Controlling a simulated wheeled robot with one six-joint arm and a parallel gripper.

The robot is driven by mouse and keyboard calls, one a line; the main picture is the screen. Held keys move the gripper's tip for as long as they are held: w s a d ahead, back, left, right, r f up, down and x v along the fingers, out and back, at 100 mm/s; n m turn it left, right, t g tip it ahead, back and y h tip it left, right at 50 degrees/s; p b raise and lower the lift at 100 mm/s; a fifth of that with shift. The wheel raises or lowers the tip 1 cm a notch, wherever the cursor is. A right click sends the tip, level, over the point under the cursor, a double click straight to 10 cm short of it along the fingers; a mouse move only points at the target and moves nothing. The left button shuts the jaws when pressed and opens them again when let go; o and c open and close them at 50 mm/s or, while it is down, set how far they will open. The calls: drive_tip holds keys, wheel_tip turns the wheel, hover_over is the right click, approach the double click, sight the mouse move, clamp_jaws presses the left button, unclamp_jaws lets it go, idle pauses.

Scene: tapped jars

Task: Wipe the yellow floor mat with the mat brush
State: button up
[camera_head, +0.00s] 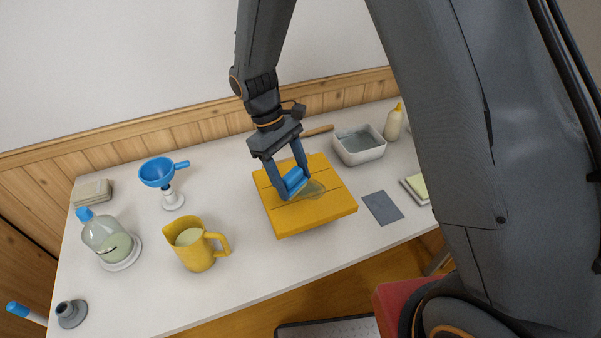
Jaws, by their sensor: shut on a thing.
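The yellow floor mat (305,218) is a thick square slab with grooves, lying on the white table in the middle of the view. My gripper (293,186) points down over the mat, shut on a small blue block (294,179), which I take to be the mat brush. The fingers cover part of the brush. It is at or just above the mat's top, beside the patch; I cannot tell whether it touches.
A yellow jug (196,252), a blue funnel (158,172) and a clear bottle (106,237) stand left. A white basin (359,149) and a cream bottle (394,122) stand at back right. A grey sheet (382,207) lies right of the mat. The table before the mat is clear.

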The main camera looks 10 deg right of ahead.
drive_tip(key=shift+s+a+p, duration=0.15)
drive_tip(key=shift+s+a, duration=0.15)
drive_tip(key=shift+a, duration=0.4)
drive_tip(key=shift+s+a+p, duration=0.1)
drive_tip(key=shift+s+a, duration=0.25)
drive_tip(key=shift+a, duration=0.4)
drive_tip(key=shift+s+a+p, duration=0.15)
drive_tip(key=shift+s+a, duration=0.15)
drive_tip(key=shift+a, duration=0.4)
drive_tip(key=shift+f+b, duration=0.4)
drive_tip(key=shift+f, duration=0.55)
idle(0.3)
drive_tip(key=shift+w+d+p, duration=0.15)
drive_tip(key=shift+w+d, duration=0.1)
drive_tip(key=shift+d, duration=0.6)
drive_tip(key=shift+w+d+p, duration=0.1)
drive_tip(key=shift+w+d, duration=0.15)
drive_tip(key=shift+d, duration=0.55)
drive_tip(key=shift+w+d+p, duration=0.15)
drive_tip(key=shift+w+d, duration=0.1)
drive_tip(key=shift+d, duration=0.6)
drive_tip(key=shift+d, duration=0.15)
drive_tip(key=shift+w+d, duration=0.25)
drive_tip(key=shift+d, duration=0.55)
drive_tip(key=shift+w+d, duration=0.2)
drive_tip(key=shift+d, duration=0.6)
drive_tip(key=shift+w+d, duration=0.25)
drive_tip(key=shift+d, duration=0.55)
